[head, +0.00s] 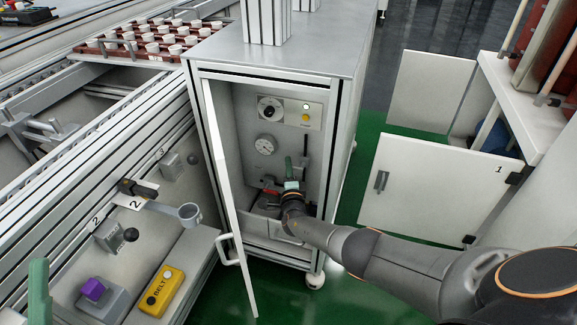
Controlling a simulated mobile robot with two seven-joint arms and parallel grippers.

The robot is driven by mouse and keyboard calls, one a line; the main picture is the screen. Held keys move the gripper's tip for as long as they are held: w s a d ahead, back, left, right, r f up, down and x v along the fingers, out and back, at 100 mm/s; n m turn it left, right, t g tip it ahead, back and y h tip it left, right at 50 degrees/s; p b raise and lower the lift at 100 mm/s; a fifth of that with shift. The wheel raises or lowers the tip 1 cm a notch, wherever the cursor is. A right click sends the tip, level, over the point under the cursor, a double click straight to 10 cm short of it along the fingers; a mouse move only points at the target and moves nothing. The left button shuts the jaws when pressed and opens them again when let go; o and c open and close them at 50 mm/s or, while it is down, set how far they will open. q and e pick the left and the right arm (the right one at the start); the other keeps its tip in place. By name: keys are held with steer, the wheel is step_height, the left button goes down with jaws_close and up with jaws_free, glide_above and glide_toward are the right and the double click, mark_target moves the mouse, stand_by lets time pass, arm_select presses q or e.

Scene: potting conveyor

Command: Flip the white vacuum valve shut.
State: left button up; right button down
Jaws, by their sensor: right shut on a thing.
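My right gripper (290,176) reaches in from the right through the open front of the grey cabinet (300,60). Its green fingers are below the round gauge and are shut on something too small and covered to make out. I cannot pick out the white vacuum valve itself or its lever position; the gripper hides that spot. A red part (270,189) shows just left of the gripper. A green piece at the lower left edge (38,290) looks like a finger of my left gripper; the rest is cut off.
The cabinet's narrow door (222,160) stands open on the left. A panel with a dial (269,109) and a gauge (265,145) are above the gripper. A yellow BELT box (162,291) and purple knob (93,289) are at lower left. Green floor lies right of the cabinet.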

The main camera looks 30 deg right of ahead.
steer(key=shift+f, duration=0.15)
steer(key=c, duration=0.8)
jaws_free()
arm_select(q)
steer(key=shift+r, duration=0.15)
arm_select(e)
steer(key=shift+s, duration=0.1)
steer(key=shift+s+a+r+p, duration=0.15)
steer(key=shift+r+p, duration=0.1)
steer(key=shift+p, duration=0.15)
arm_select(q)
step_height(320, 180, up, 8)
steer(key=m+p, duration=0.1)
steer(key=p, duration=0.6)
steer(key=w+a+f+n+y, duration=0.1)
steer(key=w+f+n+y, duration=0.3)
steer(key=f, duration=0.3)
steer(key=shift+w+a+f+y+p, duration=0.2)
steer(key=shift+y+p, duration=0.1)
steer(key=shift+y, duration=0.5)
arm_select(e)
steer(key=v, duration=1.2)
steer(key=shift+f, duration=0.15)
